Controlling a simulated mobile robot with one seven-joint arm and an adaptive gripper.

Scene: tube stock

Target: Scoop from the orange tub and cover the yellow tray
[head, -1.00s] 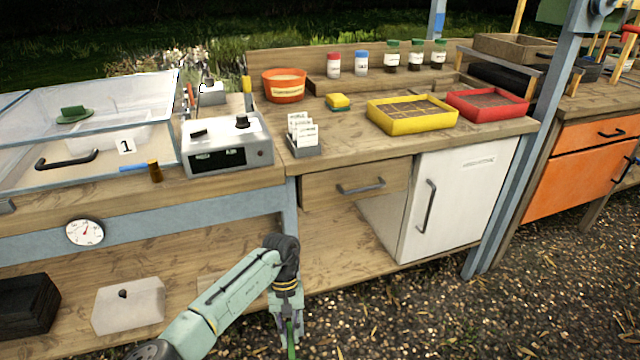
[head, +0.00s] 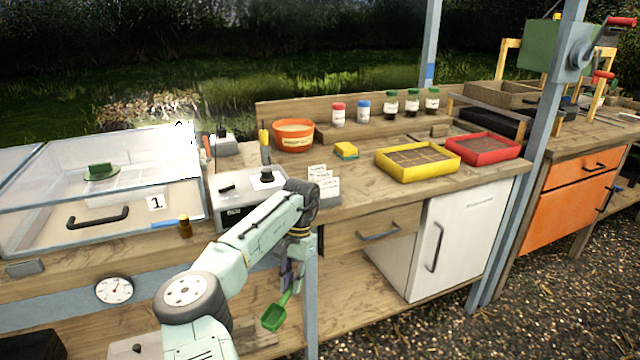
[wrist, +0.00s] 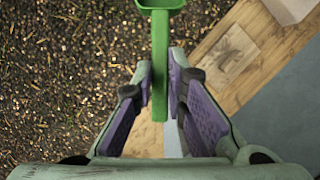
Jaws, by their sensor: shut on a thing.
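My gripper (head: 288,276) is shut on the handle of a green scoop (head: 274,315), which hangs below it in front of the bench. In the wrist view the scoop's handle (wrist: 160,70) stands between the purple finger pads of my gripper (wrist: 160,95), and the scoop's head is cut off by the top edge. The orange tub (head: 293,137) stands at the back of the bench with pale material in it. The yellow tray (head: 418,163) lies further right, divided into cells with brown fill.
A red tray (head: 483,149) adjoins the yellow tray on the right. A yellow sponge (head: 346,150), seed packets (head: 324,184) and a grey device (head: 232,205) are on the bench. A glass-lidded box (head: 100,190) is at left. Several small jars (head: 391,103) stand behind.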

